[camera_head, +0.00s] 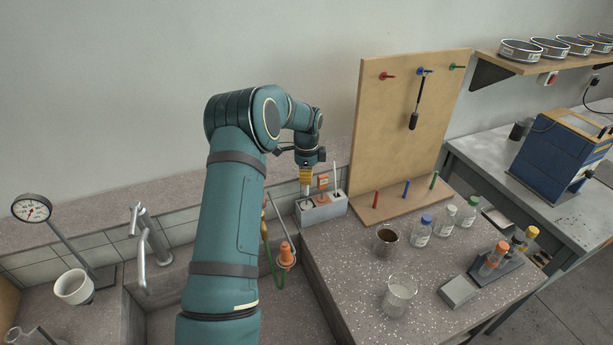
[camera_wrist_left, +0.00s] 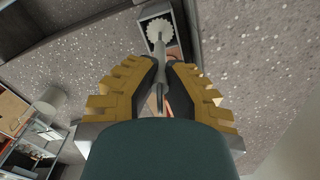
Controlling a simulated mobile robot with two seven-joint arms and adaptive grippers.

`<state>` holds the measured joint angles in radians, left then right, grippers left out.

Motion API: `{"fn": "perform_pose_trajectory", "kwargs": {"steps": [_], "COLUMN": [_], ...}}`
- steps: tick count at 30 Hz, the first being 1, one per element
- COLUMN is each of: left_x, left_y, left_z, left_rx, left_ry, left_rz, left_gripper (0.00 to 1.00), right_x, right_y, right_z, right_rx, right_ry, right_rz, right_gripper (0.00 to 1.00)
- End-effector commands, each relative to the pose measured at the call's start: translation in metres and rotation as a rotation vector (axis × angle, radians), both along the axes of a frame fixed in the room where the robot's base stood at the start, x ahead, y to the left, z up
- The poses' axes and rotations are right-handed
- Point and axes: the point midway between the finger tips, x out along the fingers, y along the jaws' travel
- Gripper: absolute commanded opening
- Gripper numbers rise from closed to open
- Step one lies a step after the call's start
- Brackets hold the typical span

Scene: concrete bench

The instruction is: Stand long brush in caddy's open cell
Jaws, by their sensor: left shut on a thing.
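The grey caddy (camera_head: 322,210) stands on the bench against the tiled wall, with a thin pale rod (camera_head: 335,177) upright at its right side. My left gripper (camera_head: 306,178) is directly above the caddy's left part, its yellow fingers pointing down. In the left wrist view the gripper (camera_wrist_left: 165,85) is shut on the grey handle of the long brush (camera_wrist_left: 159,62). The brush's round white bristle head (camera_wrist_left: 160,30) lies over the caddy (camera_wrist_left: 150,12) in that view. Whether the head is inside a cell or just above it I cannot tell. My right gripper is not in view.
A sink with a tap (camera_head: 145,240) lies left of the caddy. A pegboard (camera_head: 405,130) stands close on the right. A brown-filled beaker (camera_head: 386,240), a clear beaker (camera_head: 398,295) and capped bottles (camera_head: 445,221) stand on the speckled bench. Bench space in front of the caddy is clear.

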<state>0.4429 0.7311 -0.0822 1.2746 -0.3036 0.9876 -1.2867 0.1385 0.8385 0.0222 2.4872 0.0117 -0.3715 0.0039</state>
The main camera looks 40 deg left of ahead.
Motion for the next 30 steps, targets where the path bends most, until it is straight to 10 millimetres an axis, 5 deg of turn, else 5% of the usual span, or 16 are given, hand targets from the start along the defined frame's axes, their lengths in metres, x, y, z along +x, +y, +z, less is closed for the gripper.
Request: {"fn": "perform_pose_trajectory", "kwargs": {"steps": [12,15,25,30], "left_x": [0.000,0.000,0.000,0.001], "left_y": [0.000,0.000,0.000,0.000], "left_z": [-0.002,-0.002,-0.001,0.016], "left_rx": [0.000,0.000,0.000,0.002], "left_ry": [0.000,0.000,0.000,-0.004], "left_rz": [0.000,0.000,0.000,0.000], "left_gripper": [0.00,0.39,0.39,0.39], "right_x": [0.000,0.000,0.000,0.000], "right_y": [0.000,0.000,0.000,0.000], "right_z": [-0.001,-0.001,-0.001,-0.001], "right_rx": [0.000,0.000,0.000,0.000], "right_ry": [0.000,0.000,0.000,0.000], "right_rz": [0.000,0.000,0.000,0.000], "right_gripper": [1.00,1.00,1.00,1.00]}}
